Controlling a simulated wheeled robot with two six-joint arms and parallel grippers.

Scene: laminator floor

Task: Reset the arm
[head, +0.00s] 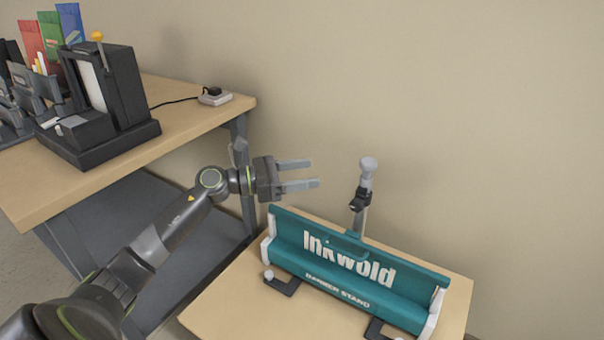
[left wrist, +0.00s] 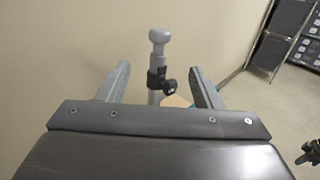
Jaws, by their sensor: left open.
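My left gripper (head: 304,174) is open and empty. In the head view it is held in the air above the back left of the teal banner stand, its fingers pointing right. In the left wrist view its two fingers (left wrist: 158,88) are spread apart, with a grey pole knob (left wrist: 159,36) showing beyond them in the gap. The same pole (head: 366,170), with a pale knob and a black clamp, stands upright behind the banner stand, apart from the fingertips in the head view. My right gripper is not in either view.
The teal Inkwold banner stand (head: 345,290) lies on a low wooden table (head: 225,310). A wooden bench (head: 190,95) at left carries a black machine (head: 110,95), a small socket box (head: 215,97) and colored packets (head: 55,35). A grey shelf rack (left wrist: 282,35) stands at right in the wrist view.

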